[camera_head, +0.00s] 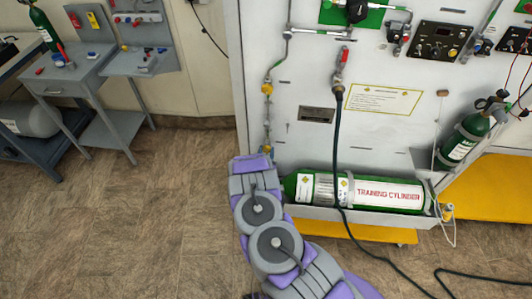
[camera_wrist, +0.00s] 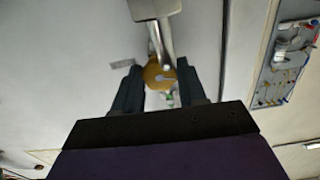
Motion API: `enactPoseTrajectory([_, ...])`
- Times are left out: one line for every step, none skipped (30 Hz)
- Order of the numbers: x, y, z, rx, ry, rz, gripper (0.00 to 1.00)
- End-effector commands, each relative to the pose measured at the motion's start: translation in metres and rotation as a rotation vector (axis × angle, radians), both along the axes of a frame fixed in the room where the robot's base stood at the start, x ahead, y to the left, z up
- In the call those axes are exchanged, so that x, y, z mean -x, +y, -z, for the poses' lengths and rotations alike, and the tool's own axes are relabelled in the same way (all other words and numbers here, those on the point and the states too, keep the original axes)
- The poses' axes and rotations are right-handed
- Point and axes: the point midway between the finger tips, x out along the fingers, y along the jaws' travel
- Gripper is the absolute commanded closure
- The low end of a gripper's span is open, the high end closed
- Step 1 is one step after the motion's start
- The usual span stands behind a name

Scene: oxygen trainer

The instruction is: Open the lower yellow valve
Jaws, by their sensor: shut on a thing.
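The lower yellow valve (camera_head: 267,149) sits low on the thin pipe at the left side of the white panel, just above the end of my arm. In the wrist view, my gripper (camera_wrist: 160,67) has its two dark fingers on either side of the round yellow valve (camera_wrist: 153,77), shut on it. A grey metal handle or pipe part (camera_wrist: 154,10) crosses in front of the valve's top. My fingertips are hidden in the head view. The upper yellow valve (camera_head: 267,88) is higher on the same pipe, free of my gripper.
A green and white training cylinder (camera_head: 385,193) lies in a rack right of my arm. A black hose (camera_head: 337,145) hangs down the panel to the floor. A grey workbench (camera_head: 85,80) stands at the left. The floor (camera_head: 130,215) between is clear.

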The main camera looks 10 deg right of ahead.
Motion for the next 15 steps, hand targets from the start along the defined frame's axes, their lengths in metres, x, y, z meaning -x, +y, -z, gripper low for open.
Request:
enactPoseTrajectory([-0.0002, 0.0011, 0.0, 0.0, 0.0, -0.002, 0.88])
enactPoseTrajectory([-0.0002, 0.0011, 0.0, 0.0, 0.0, -0.002, 0.89])
enactPoseTrajectory([-0.0003, 0.0012, -0.0003, 0.002, 0.001, -0.002, 0.89])
enactPoseTrajectory([-0.0001, 0.0011, -0.0005, 0.008, 0.002, -0.003, 0.89])
enactPoseTrajectory([-0.0003, 0.0011, -0.0011, 0.017, 0.005, -0.003, 0.89])
enactPoseTrajectory([-0.0003, 0.0012, -0.0019, 0.038, 0.012, -0.003, 0.89])
enactPoseTrajectory([-0.0003, 0.0015, -0.0026, 0.06, 0.019, -0.004, 0.89])
enactPoseTrajectory([-0.0004, 0.0017, -0.0032, 0.084, 0.027, -0.005, 0.89])
enactPoseTrajectory([-0.0003, 0.0021, -0.0037, 0.117, 0.038, -0.005, 0.89])
enactPoseTrajectory([-0.0003, 0.0022, -0.0037, 0.143, 0.046, -0.005, 0.89])
enactPoseTrajectory([-0.0003, 0.0019, -0.0036, 0.167, 0.054, -0.005, 0.89])
enactPoseTrajectory([-0.0002, 0.0015, -0.0033, 0.196, 0.064, -0.004, 0.89])
enactPoseTrajectory([-0.0001, 0.0014, -0.003, 0.214, 0.069, -0.003, 0.89])
enactPoseTrajectory([-0.0002, 0.0016, -0.0025, 0.229, 0.074, -0.004, 0.89])
enactPoseTrajectory([-0.0005, 0.0021, -0.0021, 0.244, 0.077, -0.004, 0.89])
